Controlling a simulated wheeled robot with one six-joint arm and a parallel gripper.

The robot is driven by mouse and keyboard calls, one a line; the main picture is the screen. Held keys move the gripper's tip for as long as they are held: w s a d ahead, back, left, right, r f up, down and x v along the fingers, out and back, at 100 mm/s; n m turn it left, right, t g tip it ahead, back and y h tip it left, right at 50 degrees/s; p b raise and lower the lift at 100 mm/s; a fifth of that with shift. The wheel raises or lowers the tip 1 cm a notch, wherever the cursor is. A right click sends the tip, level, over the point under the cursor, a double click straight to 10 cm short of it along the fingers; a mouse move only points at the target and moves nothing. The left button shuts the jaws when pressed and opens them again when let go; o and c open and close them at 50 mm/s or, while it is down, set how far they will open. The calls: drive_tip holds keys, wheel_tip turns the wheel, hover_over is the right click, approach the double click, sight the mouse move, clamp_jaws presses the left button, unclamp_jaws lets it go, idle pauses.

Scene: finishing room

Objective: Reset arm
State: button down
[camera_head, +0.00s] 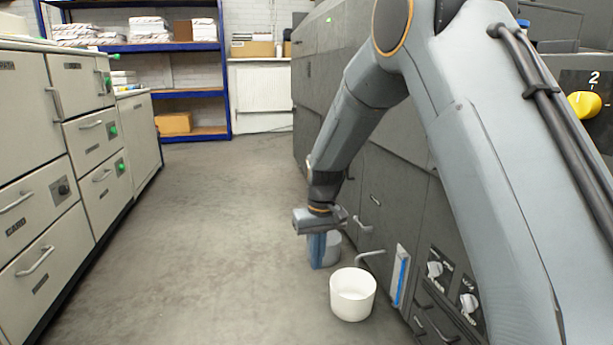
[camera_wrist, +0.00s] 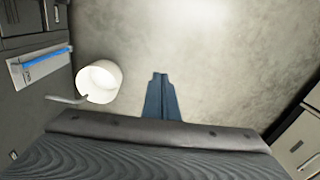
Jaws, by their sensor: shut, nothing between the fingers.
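My gripper (camera_head: 318,250) hangs low from my arm in the head view, pointing down at the floor beside the dark machine. Its blue-grey fingers are together and hold nothing. In the wrist view my gripper (camera_wrist: 160,78) also shows shut, with bare floor beyond its tips. A white tub (camera_head: 352,296) stands near it, to the right and closer to the camera. The same tub (camera_wrist: 92,84) is left of the fingers in the wrist view, apart from them. A greyish round container (camera_head: 332,248) is partly hidden behind the gripper in the head view.
Pale drawer cabinets (camera_head: 92,137) line the left side. The dark machine (camera_head: 380,185) stands close on the right, with knobs, handles and a bent pipe (camera_head: 371,253) near the tub. Blue shelving (camera_head: 225,75) stands at the back. The floor (camera_head: 200,230) between is clear.

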drive_tip(key=s+a+r+n, duration=0.1)
drive_tip(key=s+a+r, duration=0.3)
drive_tip(key=s, duration=0.5)
drive_tip(key=s+a+r, duration=0.3)
drive_tip(key=s+r, duration=0.4)
drive_tip(key=s, duration=0.2)
drive_tip(key=s+d+r+n+y+p, duration=0.1)
drive_tip(key=s, duration=1)
drive_tip(key=s+d+r+n, duration=0.1)
drive_tip(key=s+d+r, duration=0.1)
drive_tip(key=s, duration=0.9)
drive_tip(key=d+r+m+p, duration=0.2)
drive_tip(key=d+r+p, duration=0.4)
drive_tip(key=r+p, duration=0.3)
drive_tip(key=d+r+m+h+p, duration=0.1)
drive_tip(key=d+r+p, duration=0.6)
drive_tip(key=p, duration=0.9)
drive_tip(key=d+r+m+p, duration=0.3)
drive_tip(key=d+r+p, duration=0.4)
drive_tip(key=r+p, duration=0.5)
drive_tip(key=shift+w+d+r+m+h+p, duration=0.15)
drive_tip(key=shift+d+r+m+h+p, duration=0.2)
drive_tip(key=shift+p, duration=0.2)
drive_tip(key=shift+a, duration=0.1)
